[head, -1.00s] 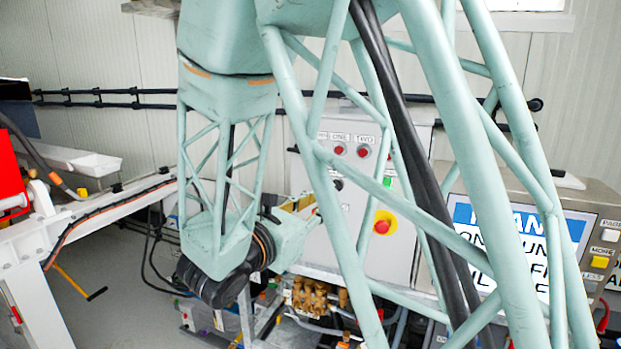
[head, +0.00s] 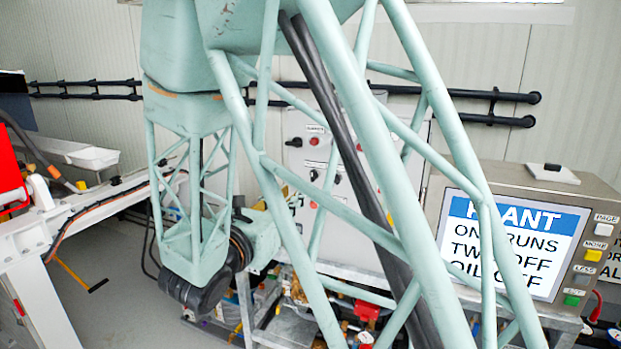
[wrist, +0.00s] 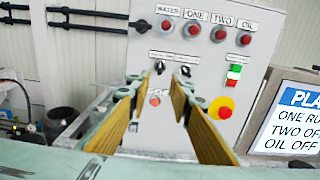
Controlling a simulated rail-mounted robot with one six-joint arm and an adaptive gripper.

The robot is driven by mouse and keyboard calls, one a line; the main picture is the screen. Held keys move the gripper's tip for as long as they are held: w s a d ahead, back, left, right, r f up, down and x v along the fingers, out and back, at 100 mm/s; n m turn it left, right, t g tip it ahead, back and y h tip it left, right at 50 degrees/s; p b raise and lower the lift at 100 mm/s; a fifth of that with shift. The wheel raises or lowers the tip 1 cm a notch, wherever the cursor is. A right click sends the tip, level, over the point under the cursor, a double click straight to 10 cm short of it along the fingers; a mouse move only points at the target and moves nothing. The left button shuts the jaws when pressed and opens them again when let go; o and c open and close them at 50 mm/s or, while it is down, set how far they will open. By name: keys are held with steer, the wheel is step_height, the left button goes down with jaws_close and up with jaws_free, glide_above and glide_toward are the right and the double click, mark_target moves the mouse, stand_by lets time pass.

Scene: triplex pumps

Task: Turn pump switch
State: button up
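The grey control panel (wrist: 178,30) fills the middle of the wrist view. Red lamps under labels WATER, ONE, TWO and OIL run along its top. Below them are two black rotary switches, a left one (wrist: 160,66) and a right one (wrist: 185,71); their small labels are unreadable. My gripper (wrist: 159,88) is open and empty, with yellowish pads on both fingers. It points at the panel, its tips just below the two switches in the picture and apparently short of them.
A green and red push-button unit (wrist: 234,75) and a red emergency button on yellow (wrist: 225,112) sit right of the fingers. A display (head: 515,235) reads PLANT, ONE RUNS, TWO OFF, OIL OFF. Black pipes (head: 495,95) run along the wall. Pump parts lie below the panel.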

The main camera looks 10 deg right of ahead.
steer(key=x, duration=1.3)
steer(key=shift+d+p, duration=0.2)
steer(key=shift+p, duration=0.25)
steer(key=shift+w, duration=0.15)
steer(key=shift+c, duration=0.2)
jaws_close()
